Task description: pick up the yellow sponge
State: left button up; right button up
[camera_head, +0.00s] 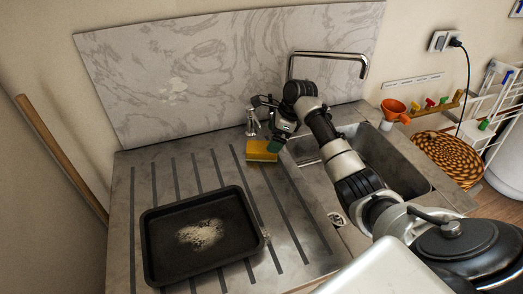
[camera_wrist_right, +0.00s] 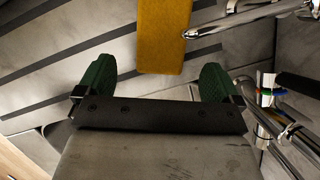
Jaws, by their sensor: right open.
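The yellow sponge (camera_head: 261,152) stands on the grooved drainboard of the metal sink counter, near the back wall and left of the basin. In the right wrist view the sponge (camera_wrist_right: 163,36) is at the top centre, ahead of and between the green fingertips, with its far end cut off by the frame. My right gripper (camera_head: 281,136) is beside the sponge at its upper right. In its wrist view my right gripper (camera_wrist_right: 157,75) is open with nothing between its fingers. My left gripper is not in view.
A black baking tray (camera_head: 160,254) with a whitish stain lies on the drainboard in front. A tap (camera_head: 326,55) and a small metal fitting (camera_head: 252,121) stand close behind the gripper and sponge. The sink basin (camera_head: 411,172) is at right. An orange funnel (camera_head: 394,107) stands beyond it.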

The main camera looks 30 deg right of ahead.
aim_at(262, 151)
jog(key=x, duration=0.5)
jog(key=shift+d+p, duration=0.1)
jog(key=shift+p, duration=0.2)
jog(key=shift+w+f, duration=0.1)
jog(key=shift+f, duration=0.35)
jog(key=shift+c, duration=1.5)
jog(key=c, duration=0.8)
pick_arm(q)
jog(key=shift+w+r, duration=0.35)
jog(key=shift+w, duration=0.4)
pick_arm(e)
jog(key=shift+o, duration=0.2)
jog(key=shift+r, duration=0.1)
